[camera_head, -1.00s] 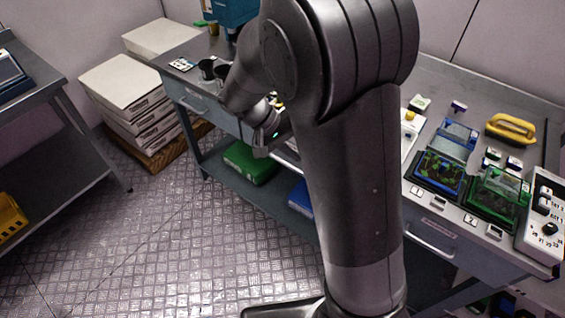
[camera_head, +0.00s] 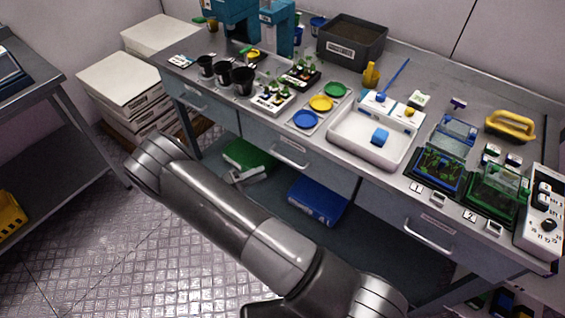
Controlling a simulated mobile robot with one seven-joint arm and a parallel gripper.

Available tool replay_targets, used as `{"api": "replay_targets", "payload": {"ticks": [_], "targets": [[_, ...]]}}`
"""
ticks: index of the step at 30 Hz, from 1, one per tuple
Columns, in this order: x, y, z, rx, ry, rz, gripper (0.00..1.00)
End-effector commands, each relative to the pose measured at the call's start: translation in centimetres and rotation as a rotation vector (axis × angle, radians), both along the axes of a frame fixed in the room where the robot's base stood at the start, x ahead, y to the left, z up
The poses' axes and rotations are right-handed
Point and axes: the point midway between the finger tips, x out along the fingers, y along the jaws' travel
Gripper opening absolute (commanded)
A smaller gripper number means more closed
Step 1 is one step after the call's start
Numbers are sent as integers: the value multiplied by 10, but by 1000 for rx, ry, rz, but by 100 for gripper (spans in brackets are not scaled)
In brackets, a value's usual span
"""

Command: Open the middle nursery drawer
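The middle nursery drawer (camera_head: 318,171) is in the front of the long bench, below the round colored dishes. Its front looks flush with the bench, so it appears closed. Its pale bar handle (camera_head: 290,159) is in plain view with nothing on it. My arm reaches from the lower right to a bent joint at the left, in front of the bench. A small pale grey piece (camera_head: 247,175) shows beyond my arm, by the green box, below and left of the handle. It looks like part of my gripper; the fingers cannot be made out.
A left drawer (camera_head: 195,104) and a right drawer (camera_head: 425,228) flank the middle one, both apparently closed. The green box (camera_head: 250,155) and a blue box (camera_head: 318,200) lie on the lower shelf. Stacked white boxes (camera_head: 125,80) stand left. Floor before the bench is open.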

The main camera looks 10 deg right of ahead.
Motion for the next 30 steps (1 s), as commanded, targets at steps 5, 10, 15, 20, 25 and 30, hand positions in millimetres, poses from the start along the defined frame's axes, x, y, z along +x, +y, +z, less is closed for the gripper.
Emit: {"api": "replay_targets", "payload": {"ticks": [5,10,15,20,25,30], "targets": [[0,9,-18,-53,-30,66,32],[4,1,-18,-60,-37,75,32],[14,-26,-13,-60,-35,71,32],[26,-54,-7,-59,-36,72,32],[35,-76,-3,-58,-35,72,32],[39,-87,-1,-59,-35,74,32]]}}
